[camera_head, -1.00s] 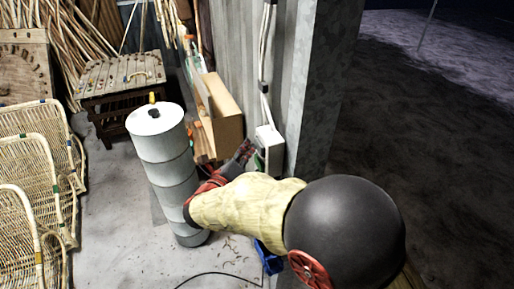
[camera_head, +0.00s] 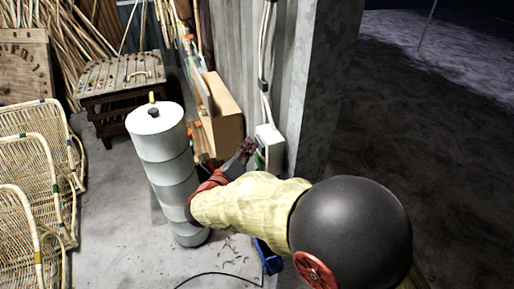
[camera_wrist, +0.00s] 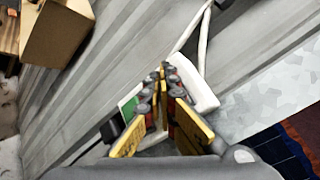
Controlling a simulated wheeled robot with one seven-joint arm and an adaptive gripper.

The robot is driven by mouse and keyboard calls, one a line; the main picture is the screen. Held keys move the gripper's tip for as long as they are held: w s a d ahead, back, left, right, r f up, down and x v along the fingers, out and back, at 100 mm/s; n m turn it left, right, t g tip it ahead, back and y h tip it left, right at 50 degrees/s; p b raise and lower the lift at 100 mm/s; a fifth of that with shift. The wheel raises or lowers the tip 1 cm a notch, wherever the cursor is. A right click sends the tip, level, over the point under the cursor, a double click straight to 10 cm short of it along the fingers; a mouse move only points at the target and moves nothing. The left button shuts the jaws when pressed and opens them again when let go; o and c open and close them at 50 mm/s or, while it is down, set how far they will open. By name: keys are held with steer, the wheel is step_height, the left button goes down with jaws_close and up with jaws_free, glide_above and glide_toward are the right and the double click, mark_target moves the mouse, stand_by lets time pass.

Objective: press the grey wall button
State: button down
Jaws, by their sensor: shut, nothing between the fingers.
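A white switch box (camera_head: 268,139) is mounted low on the corrugated metal wall, with a cable running up from it. It also shows in the wrist view (camera_wrist: 197,88), partly hidden behind my fingers, with a green patch (camera_wrist: 128,106) at its left. I cannot pick out a grey button; the front of the box is mostly covered by my gripper. My gripper (camera_head: 247,147) is shut and empty, its tips right in front of the box. In the wrist view the fingertips (camera_wrist: 163,74) overlap the box; I cannot tell whether they touch it.
A tall white cylinder (camera_head: 167,172) stands left of my arm. A wooden box (camera_head: 222,117) sits against the wall behind the gripper. A blue object (camera_head: 268,257) is below my arm. Rattan chair frames (camera_head: 28,165) and a slatted wooden stand (camera_head: 122,85) are at left.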

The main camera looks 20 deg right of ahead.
steer(key=shift+d, duration=0.25)
steer(key=shift+a+f+b, duration=0.15)
steer(key=shift+a+b, duration=0.15)
steer(key=shift+b, duration=0.5)
steer(key=shift+a, duration=0.1)
steer(key=a+b, duration=0.3)
steer(key=a, duration=0.3)
stand_by(0.3)
stand_by(0.4)
